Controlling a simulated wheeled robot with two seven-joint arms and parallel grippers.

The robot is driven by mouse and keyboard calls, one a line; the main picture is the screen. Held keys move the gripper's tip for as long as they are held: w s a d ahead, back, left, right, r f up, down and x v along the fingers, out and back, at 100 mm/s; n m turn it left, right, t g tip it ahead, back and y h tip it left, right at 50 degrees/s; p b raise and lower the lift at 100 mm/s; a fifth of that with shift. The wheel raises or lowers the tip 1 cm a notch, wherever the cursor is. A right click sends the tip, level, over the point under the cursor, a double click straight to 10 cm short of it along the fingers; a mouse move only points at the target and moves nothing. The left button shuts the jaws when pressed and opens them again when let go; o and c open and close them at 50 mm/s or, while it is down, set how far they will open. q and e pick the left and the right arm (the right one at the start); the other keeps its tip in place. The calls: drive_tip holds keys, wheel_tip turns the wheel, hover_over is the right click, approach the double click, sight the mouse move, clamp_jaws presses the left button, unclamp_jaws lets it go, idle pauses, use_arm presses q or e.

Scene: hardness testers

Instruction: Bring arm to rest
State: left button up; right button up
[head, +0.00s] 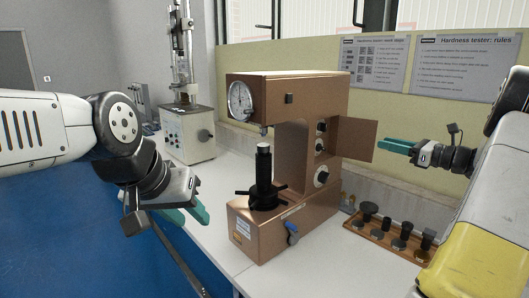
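My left gripper (190,215) hangs in front of the white bench, to the left of the copper-coloured hardness tester (317,130). Its two green fingers point down and to the right, stand apart and hold nothing that I can see. My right gripper (394,146) is raised at the right, beside the tester's side panel. Its green fingers point left and overlap in this view, so their gap is unclear. No object shows in them. The tester has a round dial (240,101) and a black spindle (263,175) with handles.
A wooden rack (386,240) with several dark anvils lies on the bench, below my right gripper. A second, pale tester (187,130) stands at the back left. Some bare bench (205,236) shows left of the copper tester.

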drive_tip(key=s+a+n+g+h, duration=0.1)
drive_tip(key=s+a+n+g, duration=0.35)
drive_tip(key=a, duration=0.55)
drive_tip(key=s+a+n+g+h, duration=0.1)
drive_tip(key=s+a+n+g, duration=0.2)
drive_tip(key=s+a+n, duration=0.55)
drive_tip(key=s+a+f+n+h, duration=0.1)
drive_tip(key=s+a+n+h, duration=0.2)
drive_tip(key=s+n, duration=0.4)
drive_tip(key=s+a+f+n+h, duration=0.2)
drive_tip(key=s+a+n+h, duration=0.1)
drive_tip(key=s+n, duration=0.5)
drive_tip(key=s+h, duration=0.1)
drive_tip(key=s, duration=0.2)
drive_tip(key=shift+a+f+h, duration=0.2)
drive_tip(key=shift+f+h, duration=0.05)
drive_tip(key=shift+h, duration=0.15)
drive_tip(key=shift+t, duration=0.25)
